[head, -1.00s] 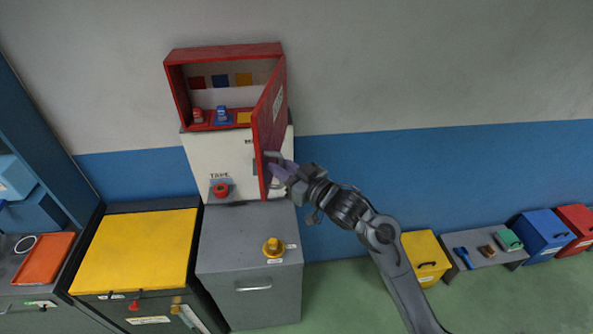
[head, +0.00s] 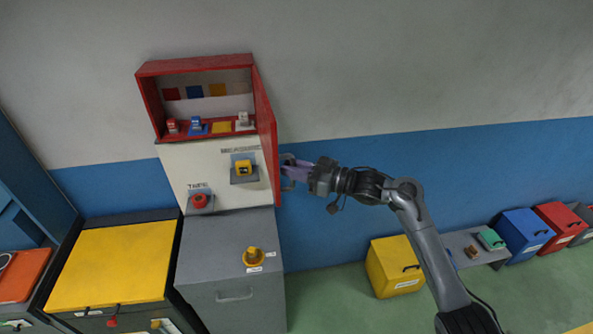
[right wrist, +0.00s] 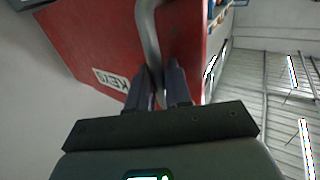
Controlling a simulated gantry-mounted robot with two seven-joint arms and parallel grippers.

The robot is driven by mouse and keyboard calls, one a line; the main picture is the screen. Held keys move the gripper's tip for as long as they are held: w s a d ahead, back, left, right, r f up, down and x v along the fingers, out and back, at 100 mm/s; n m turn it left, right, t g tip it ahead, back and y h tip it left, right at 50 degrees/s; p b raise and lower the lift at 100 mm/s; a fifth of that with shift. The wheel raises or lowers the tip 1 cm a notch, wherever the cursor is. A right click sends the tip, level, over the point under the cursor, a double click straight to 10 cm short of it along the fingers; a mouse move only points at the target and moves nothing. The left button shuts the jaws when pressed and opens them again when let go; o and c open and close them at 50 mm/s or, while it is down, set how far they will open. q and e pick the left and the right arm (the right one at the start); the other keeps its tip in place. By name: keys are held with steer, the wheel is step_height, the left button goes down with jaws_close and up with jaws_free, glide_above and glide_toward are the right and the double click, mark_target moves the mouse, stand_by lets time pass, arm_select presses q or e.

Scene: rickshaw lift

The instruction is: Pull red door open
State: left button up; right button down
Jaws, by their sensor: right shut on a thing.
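The red door (head: 266,130) of the red wall cabinet (head: 150,104) stands swung wide open at the cabinet's right side. In the head view it is seen nearly edge-on. My right gripper (head: 286,170) is at the outer face of the door, near its lower free end. In the right wrist view, the two dark fingers (right wrist: 158,88) are shut around the grey metal door handle (right wrist: 150,40). The red door (right wrist: 105,45) fills the upper left there, with a label reading KEYS. My left gripper is not in view.
Inside the cabinet, several small coloured items stand on matching squares. Below are a white panel with a yellow tape measure (head: 243,168) and a red tape roll (head: 200,201), and a grey cabinet (head: 230,270). A yellow bin (head: 393,267) stands right. The wall right of my gripper is clear.

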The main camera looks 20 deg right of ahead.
steer(key=shift+w+d+f, duration=0.1)
steer(key=shift+w+f, duration=0.05)
steer(key=shift+f, duration=0.05)
steer(key=c, duration=1.4)
jaws_free()
steer(key=shift+o, duration=0.8)
steer(key=shift+w+r, duration=0.15)
steer(key=b+v, duration=0.3)
steer(key=v, duration=0.7)
steer(key=shift+s+d+b, duration=0.15)
steer(key=shift+s+b, duration=0.15)
steer(key=shift+s, duration=0.05)
